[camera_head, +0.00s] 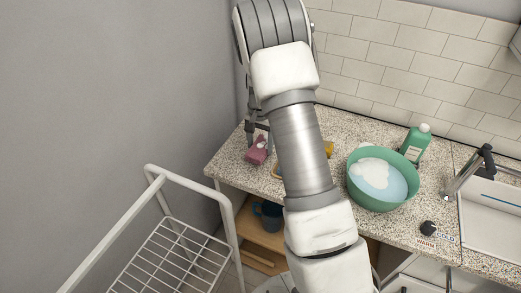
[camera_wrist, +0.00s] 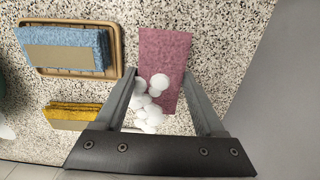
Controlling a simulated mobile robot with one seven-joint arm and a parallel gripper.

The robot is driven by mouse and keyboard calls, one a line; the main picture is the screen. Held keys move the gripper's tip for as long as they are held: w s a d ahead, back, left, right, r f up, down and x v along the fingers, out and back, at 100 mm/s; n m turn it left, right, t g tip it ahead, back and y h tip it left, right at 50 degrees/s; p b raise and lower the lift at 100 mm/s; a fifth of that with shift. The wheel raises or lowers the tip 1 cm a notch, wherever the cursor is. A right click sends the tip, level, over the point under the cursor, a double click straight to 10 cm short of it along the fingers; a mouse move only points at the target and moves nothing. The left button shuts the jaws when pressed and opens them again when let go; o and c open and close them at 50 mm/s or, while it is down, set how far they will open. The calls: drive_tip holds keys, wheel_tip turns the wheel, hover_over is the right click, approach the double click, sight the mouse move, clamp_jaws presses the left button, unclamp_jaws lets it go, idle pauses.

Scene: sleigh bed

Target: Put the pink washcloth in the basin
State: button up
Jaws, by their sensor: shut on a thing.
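The pink washcloth (camera_head: 256,155) is at the far left end of the speckled counter, a folded oblong. It also shows in the wrist view (camera_wrist: 165,50). My gripper (camera_head: 258,138) is over it, with one finger along each side edge in the wrist view (camera_wrist: 161,78), shut on the cloth. I cannot tell whether the cloth touches the counter. Small white round blobs (camera_wrist: 150,100) show between the fingers, over the cloth's near end. The green basin (camera_head: 355,188), holding pale blue water and white foam, stands on the counter to the right, beyond my arm.
A green bottle (camera_head: 415,145) stands behind the basin. A tap (camera_head: 468,172) and sink (camera_head: 490,220) are at right. A white wire rack (camera_head: 175,255) stands front left.

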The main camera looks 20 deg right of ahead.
drive_tip(key=shift+f, duration=1.3)
drive_tip(key=shift+f, duration=0.2)
drive_tip(key=o, duration=1.3)
